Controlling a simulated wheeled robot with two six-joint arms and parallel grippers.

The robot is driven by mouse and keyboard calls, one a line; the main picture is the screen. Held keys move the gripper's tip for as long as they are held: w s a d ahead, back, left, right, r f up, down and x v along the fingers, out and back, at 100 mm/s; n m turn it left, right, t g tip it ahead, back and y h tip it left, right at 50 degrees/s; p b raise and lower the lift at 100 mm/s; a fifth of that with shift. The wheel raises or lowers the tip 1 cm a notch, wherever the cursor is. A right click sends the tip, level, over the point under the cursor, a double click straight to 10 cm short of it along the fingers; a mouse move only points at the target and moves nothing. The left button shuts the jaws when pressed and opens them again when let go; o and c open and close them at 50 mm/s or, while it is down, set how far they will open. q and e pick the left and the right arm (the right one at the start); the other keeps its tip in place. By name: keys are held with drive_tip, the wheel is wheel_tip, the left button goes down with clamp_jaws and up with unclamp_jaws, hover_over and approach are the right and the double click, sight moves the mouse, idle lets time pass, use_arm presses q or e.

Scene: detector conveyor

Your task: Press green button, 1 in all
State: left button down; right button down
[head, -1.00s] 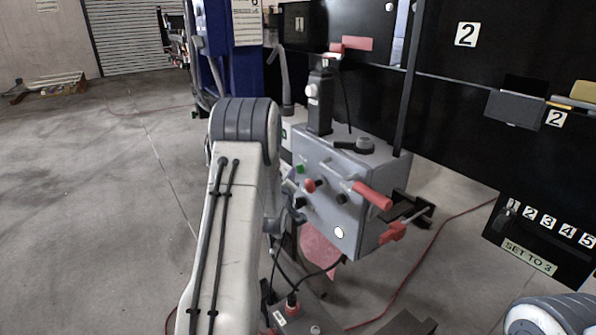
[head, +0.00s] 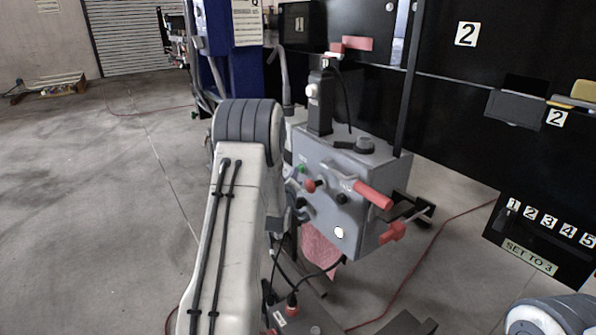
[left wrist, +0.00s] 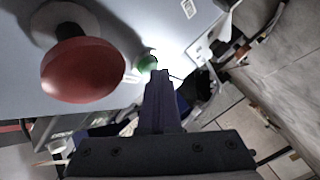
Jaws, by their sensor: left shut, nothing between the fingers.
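The green button (head: 301,168) is on the front face of a grey control box (head: 335,215), near its upper left. In the left wrist view the green button (left wrist: 147,63) shows just beyond the fingertips. My left gripper (left wrist: 160,76) is shut and empty, with its tips very close to the button's lower right edge. I cannot tell whether they touch it. In the head view my left forearm hides part of the gripper. My right gripper is not in view.
A red knob (left wrist: 82,70) stands out left of the fingers in the left wrist view. A red-handled lever (head: 372,195) and black knobs project from the same face. Cables hang below the box. Open floor lies to the left.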

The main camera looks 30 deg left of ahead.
use_arm(q)
drive_tip(key=shift+s+a, duration=0.3)
drive_tip(key=shift+s, duration=0.5)
drive_tip(key=shift+s+a+b, duration=0.2)
drive_tip(key=shift+s+a, duration=0.15)
drive_tip(key=shift+s, duration=0.45)
drive_tip(key=shift+s+a+b, duration=0.15)
drive_tip(key=shift+s+a, duration=0.15)
drive_tip(key=shift+s, duration=0.45)
drive_tip(key=shift+s+a+b, duration=0.2)
drive_tip(key=shift+s+a, duration=0.15)
drive_tip(key=shift+s, duration=0.45)
